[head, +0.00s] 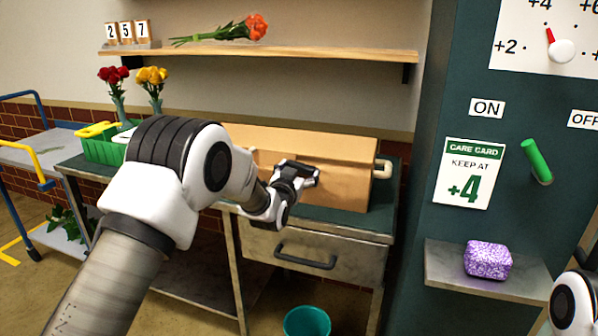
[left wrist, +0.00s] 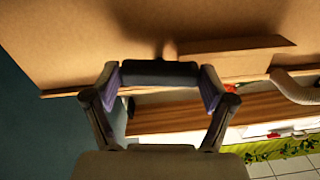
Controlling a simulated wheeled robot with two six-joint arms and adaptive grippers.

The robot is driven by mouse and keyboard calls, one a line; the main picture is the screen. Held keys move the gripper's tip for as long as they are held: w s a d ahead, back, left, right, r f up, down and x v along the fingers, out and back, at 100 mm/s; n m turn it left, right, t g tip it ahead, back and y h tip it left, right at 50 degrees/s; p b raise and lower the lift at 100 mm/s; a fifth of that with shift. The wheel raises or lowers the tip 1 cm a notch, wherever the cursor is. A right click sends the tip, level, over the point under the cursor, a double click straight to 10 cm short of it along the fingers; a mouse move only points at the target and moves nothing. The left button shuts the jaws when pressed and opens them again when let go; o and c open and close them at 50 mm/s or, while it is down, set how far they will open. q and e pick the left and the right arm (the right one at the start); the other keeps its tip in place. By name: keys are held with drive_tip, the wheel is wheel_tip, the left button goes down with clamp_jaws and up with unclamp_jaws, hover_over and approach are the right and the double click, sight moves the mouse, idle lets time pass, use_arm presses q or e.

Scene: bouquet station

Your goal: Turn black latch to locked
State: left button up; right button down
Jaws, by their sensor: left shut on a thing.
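A tan wooden box (head: 345,152) stands on the dark green bench top. In the left wrist view, the black latch (left wrist: 160,72) lies crosswise against the box's tan face (left wrist: 70,45). My left gripper (head: 303,174) is at the front of the box, and in the left wrist view (left wrist: 160,85) its two fingers are closed on the ends of the latch. In the head view the gripper largely hides the latch. The frames show no lock marking by it. My right gripper is out of view; only a part of my right arm shows at the lower right.
A cream handle (head: 383,169) sticks out at the box's right end. The bench drawer (head: 315,258) is below, with a teal bin (head: 307,322) on the floor. A dark panel with a green lever (head: 537,161) and a shelf holding a purple block (head: 487,260) stands at right.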

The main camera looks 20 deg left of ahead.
use_arm(q)
drive_tip(key=shift+n, duration=0.3)
drive_tip(key=o, duration=1)
drive_tip(key=s, duration=1.2)
